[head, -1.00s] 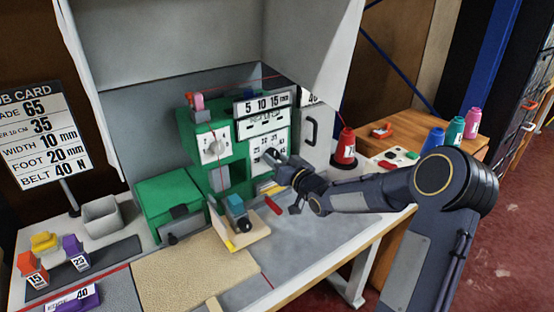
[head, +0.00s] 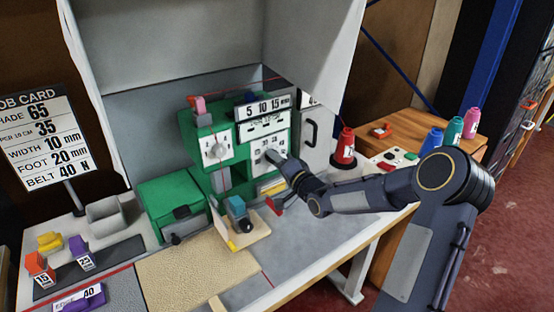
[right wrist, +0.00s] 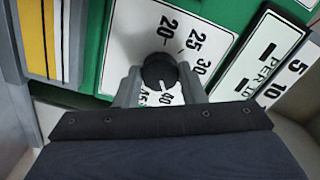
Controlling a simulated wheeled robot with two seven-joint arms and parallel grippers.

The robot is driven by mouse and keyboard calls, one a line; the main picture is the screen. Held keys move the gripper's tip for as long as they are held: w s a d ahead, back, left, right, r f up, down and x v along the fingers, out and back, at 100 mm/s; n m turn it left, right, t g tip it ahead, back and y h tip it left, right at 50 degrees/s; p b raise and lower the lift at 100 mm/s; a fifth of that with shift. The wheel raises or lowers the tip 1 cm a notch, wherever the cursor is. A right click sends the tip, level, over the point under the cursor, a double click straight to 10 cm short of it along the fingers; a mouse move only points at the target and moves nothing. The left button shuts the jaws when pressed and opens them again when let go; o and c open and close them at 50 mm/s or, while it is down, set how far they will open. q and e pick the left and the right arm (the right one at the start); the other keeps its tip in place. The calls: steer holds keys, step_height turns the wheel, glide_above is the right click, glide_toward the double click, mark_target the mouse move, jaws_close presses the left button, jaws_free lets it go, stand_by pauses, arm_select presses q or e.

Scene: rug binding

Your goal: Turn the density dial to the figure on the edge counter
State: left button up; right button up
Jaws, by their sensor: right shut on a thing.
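The density dial is a black knob (right wrist: 160,72) on a white plate printed 20, 25, 30, 40 and 45, on the green machine's front. My right gripper (right wrist: 160,82) is shut on it, with a grey finger at each side. The white mark on the knob points down at the 40 in the right wrist view. In the head view the right gripper (head: 270,157) partly covers the dial's plate (head: 260,150). The edge counter (head: 80,298) is a purple block at the lower left, reading EDGE 40. My left gripper is out of view.
A job card (head: 45,138) at the left reads 35, 10 mm, 20 mm and 40 N. A second dial (head: 216,148) sits left of the gripped one. A red cone (head: 345,147) stands right of the machine. A tan rug (head: 190,270) lies on the bench.

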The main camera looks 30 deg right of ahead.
steer(key=shift+m, duration=0.6)
steer(key=o, duration=1)
steer(key=s, duration=0.7)
steer(key=shift+s+d, duration=0.3)
steer(key=shift+s, duration=0.1)
